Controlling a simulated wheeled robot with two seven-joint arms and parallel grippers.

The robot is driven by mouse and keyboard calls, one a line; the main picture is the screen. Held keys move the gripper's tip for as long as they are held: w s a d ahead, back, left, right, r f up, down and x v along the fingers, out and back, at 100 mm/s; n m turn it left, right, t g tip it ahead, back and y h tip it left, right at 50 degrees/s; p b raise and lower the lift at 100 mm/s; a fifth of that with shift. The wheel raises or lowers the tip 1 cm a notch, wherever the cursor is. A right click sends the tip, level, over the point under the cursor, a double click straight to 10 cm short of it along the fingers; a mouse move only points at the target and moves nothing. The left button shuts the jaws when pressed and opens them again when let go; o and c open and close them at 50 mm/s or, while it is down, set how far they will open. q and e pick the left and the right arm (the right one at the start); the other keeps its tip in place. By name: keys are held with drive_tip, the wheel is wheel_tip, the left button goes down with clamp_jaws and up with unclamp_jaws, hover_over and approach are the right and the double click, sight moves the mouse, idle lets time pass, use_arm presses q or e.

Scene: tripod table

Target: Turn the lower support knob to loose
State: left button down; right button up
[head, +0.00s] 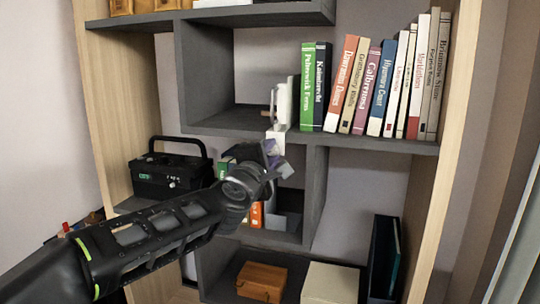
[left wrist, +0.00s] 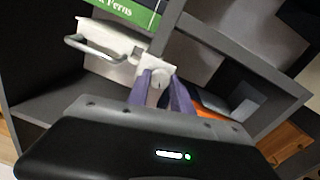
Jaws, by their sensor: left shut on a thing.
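A white fixture (head: 284,100) stands on the middle shelf, at the left end of the row of books. In the left wrist view it shows as a pale body (left wrist: 110,50) with a looped handle at its left. A small white knob (left wrist: 158,76) sits low on the fixture at the shelf's front edge. My left gripper (head: 277,158) reaches up to it from below. In the left wrist view the purple fingers (left wrist: 162,88) are closed around the knob, one on each side. The fingers partly cover the knob, and its turn position is unclear. My right gripper is in neither view.
Several upright books (head: 361,85) fill the shelf to the right of the fixture. A black case with a handle (head: 170,175) stands at the left. A wooden box (head: 262,281) and a cream box (head: 331,284) are on the bottom shelf. A dark vertical divider (head: 316,185) stands right of my gripper.

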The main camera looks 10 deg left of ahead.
use_arm(q)
drive_tip(key=c, duration=1.1)
unclamp_jaws()
drive_tip(key=shift+c, duration=0.2)
drive_tip(key=s, duration=0.7)
drive_tip(key=shift+s+a+f, duration=0.15)
drive_tip(key=shift+s+a, duration=0.05)
drive_tip(key=shift+s, duration=0.15)
